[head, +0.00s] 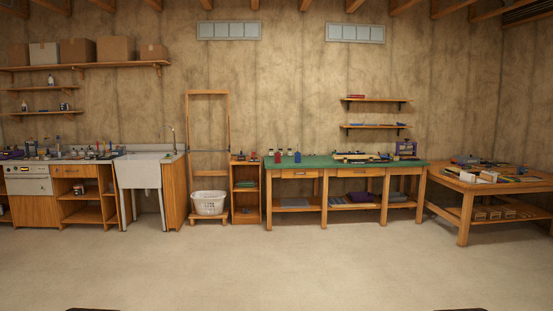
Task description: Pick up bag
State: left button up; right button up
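No thing in the head view can be told for sure as the bag; the room is seen from afar and items are small. A dark purple soft-looking item (363,197) lies on the lower shelf of the green-topped bench (300,163). A purple upright item (405,148) stands on the right end of that bench top. Another purple item (11,154) lies at the far left of the left counter. Neither of my grippers is in view.
Open bare floor (270,262) lies in front. Along the back wall stand a white sink (140,172), a white basket (209,203), a small wooden shelf unit (246,190) and the green bench. A cluttered wooden table (463,208) stands at right. Boxes (116,49) sit on a high shelf.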

aim_at(278, 154)
jog(key=i+u, duration=0.25)
jog(key=i, duration=0.5)
jog(key=i+j, duration=0.1)
jog(key=i, duration=3.35)
jog(key=i+j, duration=0.1)
jog(key=i, duration=3.4)
